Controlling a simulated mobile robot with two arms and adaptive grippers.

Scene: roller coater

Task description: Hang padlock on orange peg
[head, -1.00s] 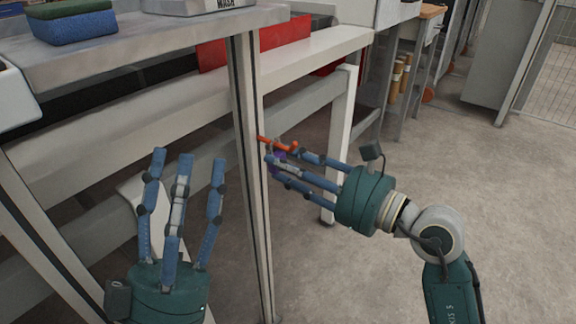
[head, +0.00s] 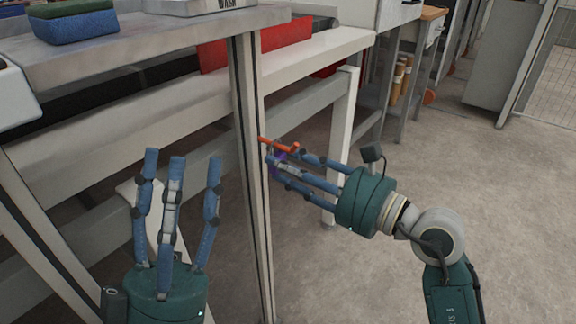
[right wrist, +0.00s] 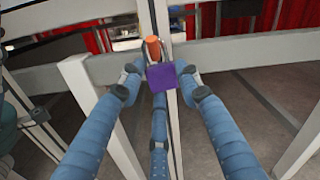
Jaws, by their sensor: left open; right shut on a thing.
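The orange peg (head: 278,145) sticks out to the right from the metal post (head: 252,185) in the head view. In the right wrist view its round end (right wrist: 153,47) shows just above the purple padlock (right wrist: 161,77). The padlock, mostly hidden in the head view (head: 279,157), is held between the fingertips of my right gripper (head: 284,166), close under the peg. Grey metal shows beside the peg's end, but I cannot tell whether the shackle is around the peg. My left gripper (head: 180,165) is open and empty, fingers up, left of the post.
A grey table (head: 160,45) carries a green-and-blue sponge (head: 75,22) at the upper left. Pale frame beams (head: 200,92) run behind the post, with a red panel (head: 285,38) behind. The floor on the right is clear.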

